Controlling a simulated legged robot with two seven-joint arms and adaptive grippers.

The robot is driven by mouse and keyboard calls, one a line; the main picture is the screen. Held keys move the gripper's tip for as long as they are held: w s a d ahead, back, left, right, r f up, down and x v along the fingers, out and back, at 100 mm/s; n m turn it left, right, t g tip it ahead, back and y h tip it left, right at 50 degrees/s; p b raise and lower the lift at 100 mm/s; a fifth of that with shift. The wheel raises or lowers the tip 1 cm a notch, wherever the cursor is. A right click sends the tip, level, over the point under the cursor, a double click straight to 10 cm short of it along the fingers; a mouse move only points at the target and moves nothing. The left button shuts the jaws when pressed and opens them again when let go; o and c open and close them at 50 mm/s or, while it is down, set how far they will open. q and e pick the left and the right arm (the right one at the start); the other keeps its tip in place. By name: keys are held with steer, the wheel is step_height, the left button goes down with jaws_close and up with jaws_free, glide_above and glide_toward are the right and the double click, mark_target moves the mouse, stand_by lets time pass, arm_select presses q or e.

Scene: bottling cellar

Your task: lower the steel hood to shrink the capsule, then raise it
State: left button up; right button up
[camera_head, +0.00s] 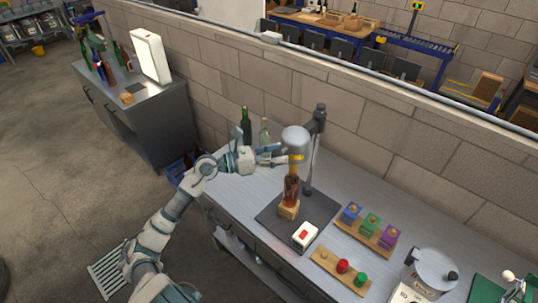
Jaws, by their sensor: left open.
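The steel hood (295,137) is a rounded grey cap held on a dark upright stand (314,150). Below it a brown bottle (290,190) stands upright on a wooden block (288,209). An orange-yellow part (295,168) shows at the bottle's top, just under the hood; I cannot tell whether it touches the hood. My left gripper (281,154) is open, with its fingers pointing right toward the hood's left side. I cannot tell if they touch it. My right gripper is not in view.
A dark plate (268,218) carries the stand and a white box with a red top (305,234). Green (246,124) and clear (264,133) bottles stand behind my gripper. Coloured blocks on a wooden board (362,238), red and green knobs, and a steel pot (432,270) lie to the right.

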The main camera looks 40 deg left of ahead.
arm_select(q)
steer(key=v, duration=1.1)
steer(key=shift+s+a, duration=0.25)
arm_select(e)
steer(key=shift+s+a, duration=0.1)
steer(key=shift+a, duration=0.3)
arm_select(q)
steer(key=shift+a, duration=0.15)
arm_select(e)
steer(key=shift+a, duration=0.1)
